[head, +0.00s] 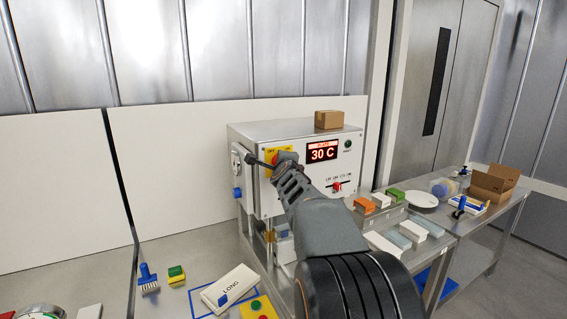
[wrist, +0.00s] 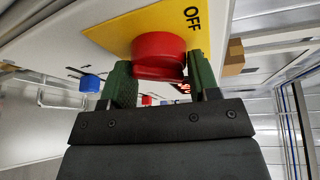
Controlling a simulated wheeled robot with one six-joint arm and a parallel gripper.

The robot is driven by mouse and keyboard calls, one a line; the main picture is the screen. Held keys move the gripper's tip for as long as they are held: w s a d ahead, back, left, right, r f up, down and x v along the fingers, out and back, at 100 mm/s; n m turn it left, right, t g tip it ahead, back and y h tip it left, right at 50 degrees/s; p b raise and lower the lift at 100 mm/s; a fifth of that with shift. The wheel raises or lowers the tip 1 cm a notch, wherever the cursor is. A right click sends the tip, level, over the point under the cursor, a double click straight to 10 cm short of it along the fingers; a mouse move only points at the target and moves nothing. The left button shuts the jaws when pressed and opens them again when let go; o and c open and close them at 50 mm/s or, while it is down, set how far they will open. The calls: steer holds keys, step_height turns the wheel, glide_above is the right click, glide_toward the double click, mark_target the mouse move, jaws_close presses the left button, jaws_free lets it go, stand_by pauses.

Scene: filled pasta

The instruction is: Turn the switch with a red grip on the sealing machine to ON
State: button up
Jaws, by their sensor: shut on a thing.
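The sealing machine (head: 239,134) is a pale metal box on the bench in the head view. A yellow plate (head: 285,149) on its front carries the switch; small lettering there is hard to read. My gripper (head: 275,162) is at this plate and hides much of the switch. In the wrist view the red grip (wrist: 158,48) sits between the two green fingers of my gripper (wrist: 160,76), which is shut on it. The word OFF shows on the yellow plate (wrist: 125,30) beside the grip. Which way the grip points I cannot tell.
The machine's display (head: 322,150) reads 30 C. A red-handled slider (head: 337,187) is below it, and a blue knob (head: 237,193) is on the left side. A cardboard box (head: 328,120) stands on top. Several small boxes and a white plate (head: 421,199) lie to the right.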

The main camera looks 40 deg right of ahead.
steer(key=shift+f, duration=0.15)
steer(key=o, duration=0.9)
steer(key=p+v, duration=0.3)
steer(key=v, duration=1.1)
steer(key=shift+w, duration=0.1)
